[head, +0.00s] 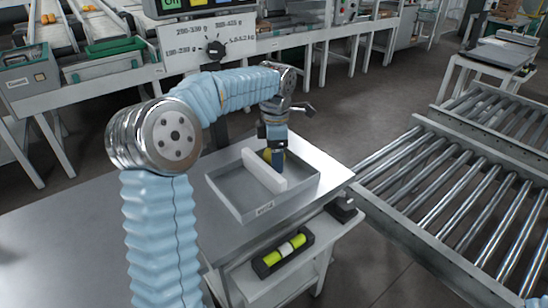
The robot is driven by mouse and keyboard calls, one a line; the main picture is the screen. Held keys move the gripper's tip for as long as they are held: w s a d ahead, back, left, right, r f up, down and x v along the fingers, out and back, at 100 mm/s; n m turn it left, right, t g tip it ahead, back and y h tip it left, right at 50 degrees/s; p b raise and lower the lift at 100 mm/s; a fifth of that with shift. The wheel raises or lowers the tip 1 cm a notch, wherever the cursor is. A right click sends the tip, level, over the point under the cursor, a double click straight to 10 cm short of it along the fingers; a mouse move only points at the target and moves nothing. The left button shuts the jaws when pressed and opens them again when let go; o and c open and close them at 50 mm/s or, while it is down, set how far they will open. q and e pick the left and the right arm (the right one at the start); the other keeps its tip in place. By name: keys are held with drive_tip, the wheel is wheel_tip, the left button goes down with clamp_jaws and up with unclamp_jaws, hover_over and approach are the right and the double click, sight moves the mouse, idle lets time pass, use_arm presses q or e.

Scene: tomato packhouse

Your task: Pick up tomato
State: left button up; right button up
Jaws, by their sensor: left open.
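A yellowish tomato (267,154) lies in the far right part of a grey tray (222,196), beyond the white divider (262,170). My left gripper (278,165) points down into that same compartment, right at the tomato, and hides part of it. The gripper is open. I cannot tell whether its fingers touch the tomato or stand around it. The near left compartment of the tray looks empty. My right gripper is not in view.
The tray stands on a metal table (100,225). A green and black level-like tool (283,253) lies on the lower shelf in front. A roller conveyor (450,190) runs at the right.

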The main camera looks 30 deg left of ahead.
use_arm(q)
drive_tip(key=c, duration=0.4)
drive_tip(key=shift+c, duration=0.3)
drive_tip(key=shift+r, duration=0.15)
drive_tip(key=shift+c, duration=0.2)
